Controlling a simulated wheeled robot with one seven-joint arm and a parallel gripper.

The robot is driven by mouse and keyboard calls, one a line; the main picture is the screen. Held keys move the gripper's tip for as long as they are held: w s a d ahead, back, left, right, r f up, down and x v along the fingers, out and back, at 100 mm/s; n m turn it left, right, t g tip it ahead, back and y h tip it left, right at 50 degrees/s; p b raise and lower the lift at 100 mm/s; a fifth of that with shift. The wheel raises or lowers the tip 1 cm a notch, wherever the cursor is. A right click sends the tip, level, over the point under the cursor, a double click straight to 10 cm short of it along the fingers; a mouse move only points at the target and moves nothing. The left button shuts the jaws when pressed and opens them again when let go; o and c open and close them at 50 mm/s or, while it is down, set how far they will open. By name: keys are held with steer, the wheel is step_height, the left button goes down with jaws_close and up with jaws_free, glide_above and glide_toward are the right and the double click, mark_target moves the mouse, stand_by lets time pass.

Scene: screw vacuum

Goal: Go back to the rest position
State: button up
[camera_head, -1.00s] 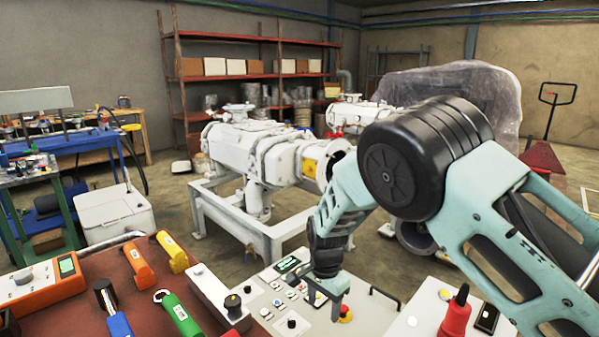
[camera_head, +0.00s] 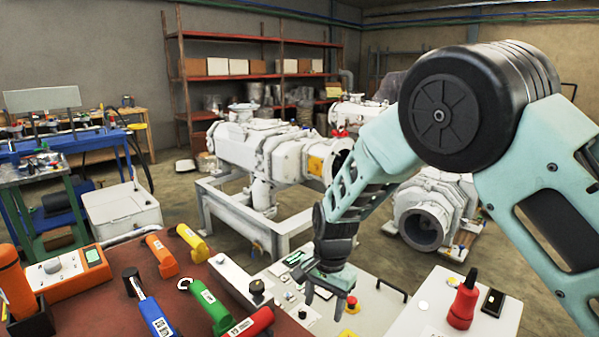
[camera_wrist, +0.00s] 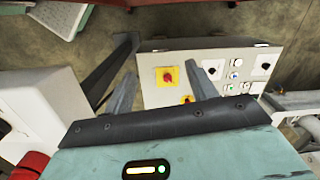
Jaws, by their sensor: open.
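My gripper (camera_head: 330,290) is over the white control panel (camera_head: 365,322), in front of its buttons and knobs. In the wrist view my gripper (camera_wrist: 165,85) has its two fingers spread apart with nothing between them. The control panel (camera_wrist: 215,62) there shows a red knob on a yellow plate (camera_wrist: 168,76) between the fingers, with round buttons and black knobs to the right. My arm rises from the panel to the upper right in the head view.
A brown table (camera_head: 110,285) at left holds several coloured handheld tools and an orange box (camera_head: 75,272). A red object (camera_head: 463,300) stands on a white box (camera_head: 432,315) at right. White vacuum pumps (camera_head: 265,150) stand behind on frames. Floor shows between the blue bench (camera_head: 75,145) and the pumps.

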steer(key=s+d+r+n, duration=0.2)
steer(key=s+r+n, duration=0.4)
steer(key=s, duration=0.5)
steer(key=s+d+r+n, duration=0.2)
steer(key=s+r+n, duration=0.3)
steer(key=s+r, duration=0.45)
steer(key=s+d+n, duration=0.4)
steer(key=s+d, duration=0.1)
steer(key=s, duration=0.4)
step_height(320, 180, down, 11)
steer(key=b, duration=1)
step_height(320, 180, up, 16)
steer(key=p, duration=1.6)
steer(key=shift+w+r+t, duration=0.15)
steer(key=shift+r+t, duration=0.05)
steer(key=shift+t, duration=0.1)
steer(key=shift+f, duration=0.15)
